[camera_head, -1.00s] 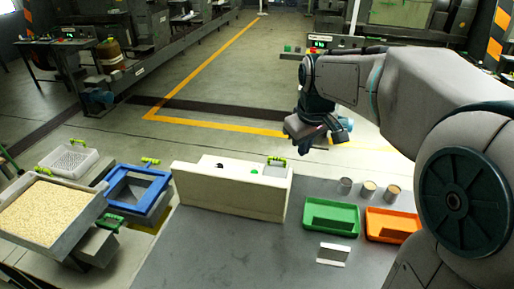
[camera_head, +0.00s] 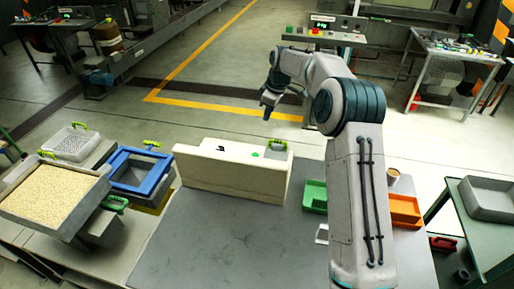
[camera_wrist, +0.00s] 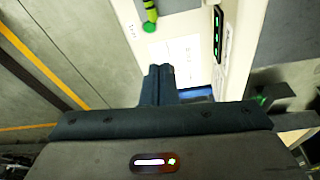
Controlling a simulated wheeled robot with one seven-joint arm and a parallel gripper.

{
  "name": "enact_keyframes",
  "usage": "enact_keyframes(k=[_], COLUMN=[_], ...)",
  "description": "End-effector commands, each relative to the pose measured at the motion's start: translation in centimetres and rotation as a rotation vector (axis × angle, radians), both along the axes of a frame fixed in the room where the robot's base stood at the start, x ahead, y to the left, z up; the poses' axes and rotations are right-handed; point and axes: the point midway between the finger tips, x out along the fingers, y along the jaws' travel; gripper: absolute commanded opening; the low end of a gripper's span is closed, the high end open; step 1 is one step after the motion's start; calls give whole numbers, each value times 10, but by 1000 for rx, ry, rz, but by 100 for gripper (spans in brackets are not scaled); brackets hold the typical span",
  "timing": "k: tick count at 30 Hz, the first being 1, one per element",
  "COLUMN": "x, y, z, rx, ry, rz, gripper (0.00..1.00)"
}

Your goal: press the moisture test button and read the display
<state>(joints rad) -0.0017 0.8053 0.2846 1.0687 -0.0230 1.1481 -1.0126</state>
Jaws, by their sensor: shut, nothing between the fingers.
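The cream tester housing (camera_head: 225,178) stands upright along the back of the grey table. A small green spot (camera_head: 254,155) shows on its top; I cannot tell if it is the button. My gripper (camera_head: 267,113) is shut and empty, pointing down above and behind the housing's right part, apart from it. In the wrist view the shut fingers (camera_wrist: 160,72) are in front of the housing's cream surface (camera_wrist: 243,45), which has a white label (camera_wrist: 180,55). A narrow dark display (camera_wrist: 217,32) with lit green marks sits there; its reading is too small to read.
A green-handled grey lid (camera_head: 277,152) adjoins the housing's right end. The green tray (camera_head: 314,197) and orange tray (camera_head: 404,210) are partly hidden by my arm. A grain tray (camera_head: 85,208) and blue frame (camera_head: 125,182) stand left. The table's front middle is bare.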

Motion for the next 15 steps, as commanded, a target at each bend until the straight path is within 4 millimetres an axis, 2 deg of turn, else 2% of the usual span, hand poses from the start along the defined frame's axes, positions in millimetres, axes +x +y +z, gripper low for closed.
enact_keyframes(k=[3, 7, 15], x=[19, 32, 44], y=[5, 9, 11], z=[-26, -49, -71], rx=[22, 42, 62], ry=[6, 7, 4], rz=[57, 108, 158], gripper=[0, 0, 0])
